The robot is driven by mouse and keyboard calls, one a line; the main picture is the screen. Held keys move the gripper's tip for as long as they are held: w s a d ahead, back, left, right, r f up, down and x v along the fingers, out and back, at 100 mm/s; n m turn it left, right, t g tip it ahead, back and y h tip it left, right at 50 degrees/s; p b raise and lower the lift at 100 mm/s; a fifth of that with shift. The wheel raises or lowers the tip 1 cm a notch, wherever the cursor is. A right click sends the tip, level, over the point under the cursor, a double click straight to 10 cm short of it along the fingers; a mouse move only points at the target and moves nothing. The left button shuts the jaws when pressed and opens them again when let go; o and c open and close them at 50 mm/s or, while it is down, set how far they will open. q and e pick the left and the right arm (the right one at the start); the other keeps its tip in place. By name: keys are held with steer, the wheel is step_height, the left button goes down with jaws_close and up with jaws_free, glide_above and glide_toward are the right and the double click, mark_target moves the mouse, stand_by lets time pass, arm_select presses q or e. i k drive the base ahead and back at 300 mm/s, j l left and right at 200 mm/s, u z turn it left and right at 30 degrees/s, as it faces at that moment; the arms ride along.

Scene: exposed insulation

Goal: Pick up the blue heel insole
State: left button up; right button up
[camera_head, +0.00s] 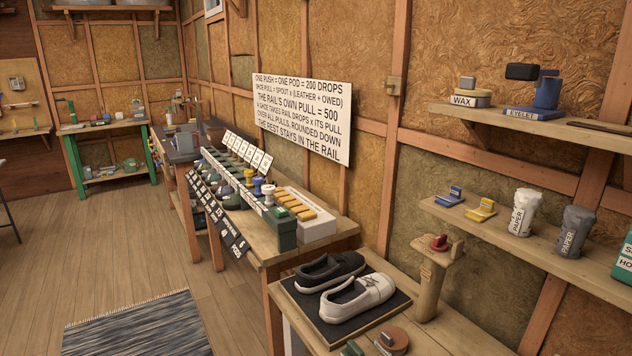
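A small flat blue piece with a raised back (450,198) lies on the lower wall shelf (545,252) at the right. It looks like the blue heel insole, though it is small in this view. A similar yellow piece (481,209) lies just to its right, apart from it. Neither my left nor my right gripper shows in the head view.
Two paper-labelled bags (523,213) (574,232) stand right of the yellow piece. The upper shelf (540,127) holds a wax tin (469,98) and a blue eyelet tool (546,92). Below, a bench carries shoes (357,298) and a wooden post (433,280).

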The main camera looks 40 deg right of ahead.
mark_target(454, 196)
steer(key=i+z, duration=0.25)
steer(key=i, duration=0.15)
steer(key=i+j+z, duration=0.5)
steer(key=i, duration=0.25)
steer(key=l, duration=0.1)
